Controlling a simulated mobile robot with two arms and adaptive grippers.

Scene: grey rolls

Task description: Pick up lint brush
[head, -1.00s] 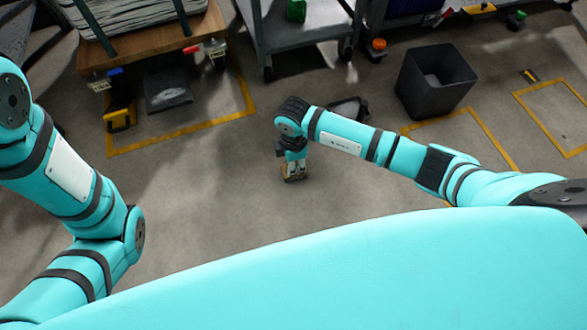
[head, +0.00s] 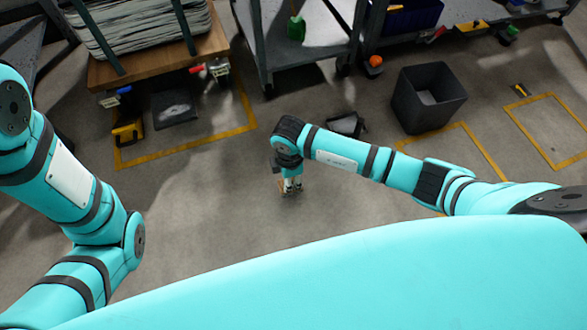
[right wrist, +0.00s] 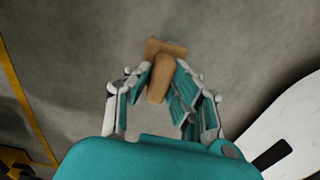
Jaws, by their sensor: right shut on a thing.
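The lint brush (right wrist: 161,78) is a brown, wood-coloured piece with a rounded handle and a wider crosspiece at its far end. In the right wrist view it sits between the fingers of my right gripper (right wrist: 163,84), which is shut on its handle. In the head view my right gripper (head: 291,186) points down over the grey floor, with a small brown part of the brush (head: 283,188) showing beside the fingers. I cannot tell whether the brush touches the floor. My left arm shows at the left of the head view, but its gripper is out of the picture.
A black open bin (head: 430,120) stands on the floor at the right. A wood-topped cart (head: 150,68) with a grey stack is at the upper left. A grey metal cart (head: 300,65) stands at the top middle. The floor around the gripper is mostly clear.

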